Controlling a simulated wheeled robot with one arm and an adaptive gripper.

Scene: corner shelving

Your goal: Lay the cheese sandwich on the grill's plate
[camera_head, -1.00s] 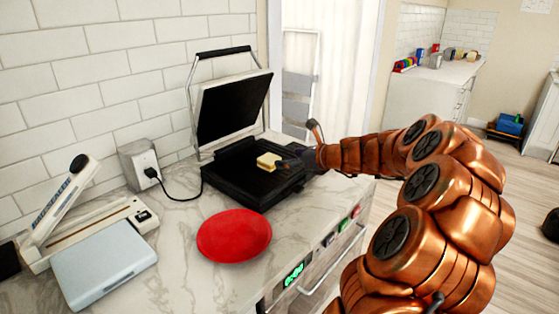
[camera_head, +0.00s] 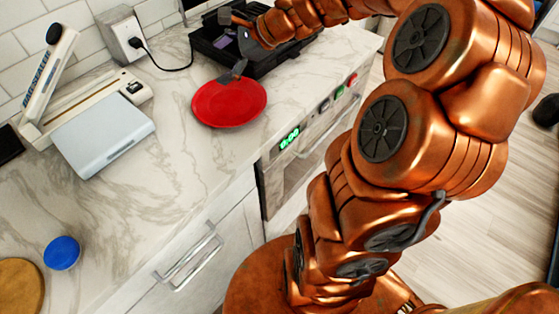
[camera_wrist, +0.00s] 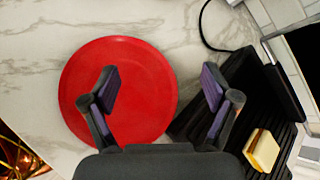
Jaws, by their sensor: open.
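The cheese sandwich (camera_wrist: 262,150), pale bread with a yellow layer, lies on the black ribbed plate of the grill (camera_wrist: 190,122) in the wrist view. In the head view I cannot see the sandwich; my arm covers part of the grill (camera_head: 205,42). My gripper (camera_wrist: 160,85) is open and empty, with dark fingers and purple pads. It is apart from the sandwich, which lies to the right of the fingers in the wrist view. In the head view my gripper (camera_head: 236,48) is over the near-left side of the grill and the edge of the red plate.
The red round plate (camera_head: 228,102) lies empty on the marble counter in front of the grill. A bag sealer (camera_head: 95,105) stands to the left, with a socket box (camera_head: 122,38) and black cord behind. A blue disc (camera_head: 62,252) lies at the lower left. Clear counter lies between.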

